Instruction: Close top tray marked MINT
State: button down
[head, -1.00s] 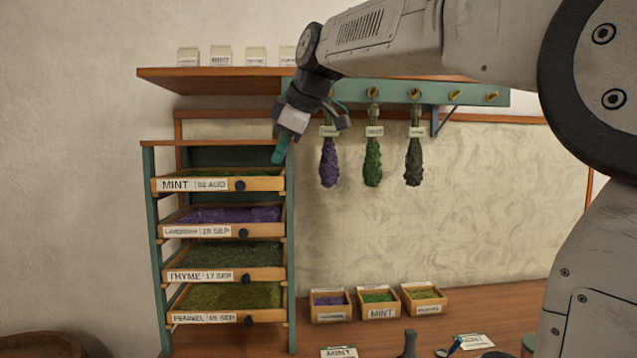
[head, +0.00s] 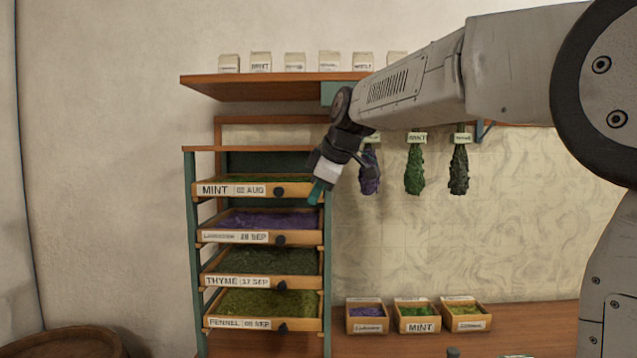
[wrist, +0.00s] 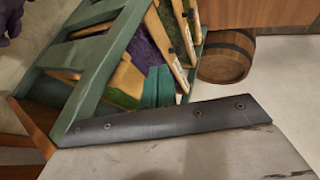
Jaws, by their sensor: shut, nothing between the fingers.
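The top tray marked MINT (head: 232,189) is a wooden drawer with a dark round knob and green contents. It sits in the teal rack (head: 189,240), pulled partly out. My gripper (head: 316,192) is shut and empty, with its teal fingertips at the right end of the MINT tray's front, right of the knob. I cannot tell whether they touch it. In the wrist view the teal fingertips (wrist: 158,87) overlap the tray area, and the top tray (wrist: 127,80) is partly hidden behind them.
Below are pulled-out trays of lavender (head: 235,237), thyme (head: 237,282) and fennel (head: 237,323). Herb bundles (head: 414,170) hang to the right of my gripper. Small boxes (head: 420,325) stand on the counter. A barrel (head: 65,342) stands at lower left.

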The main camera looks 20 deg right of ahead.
jog(key=shift+w+d, duration=0.2)
jog(key=shift+w, duration=0.3)
jog(key=shift+w+d, duration=0.15)
jog(key=shift+w, duration=0.3)
jog(key=shift+w+d+r, duration=0.2)
jog(key=shift+w+d, duration=0.05)
jog(key=shift+w, duration=0.2)
jog(key=shift+w+d+r, duration=0.15)
jog(key=shift+w+d, duration=0.1)
jog(key=shift+w, duration=0.15)
jog(key=s+r, duration=0.7)
jog(key=s, duration=0.3)
jog(key=shift+a+r, duration=0.2)
jog(key=shift+r, duration=0.05)
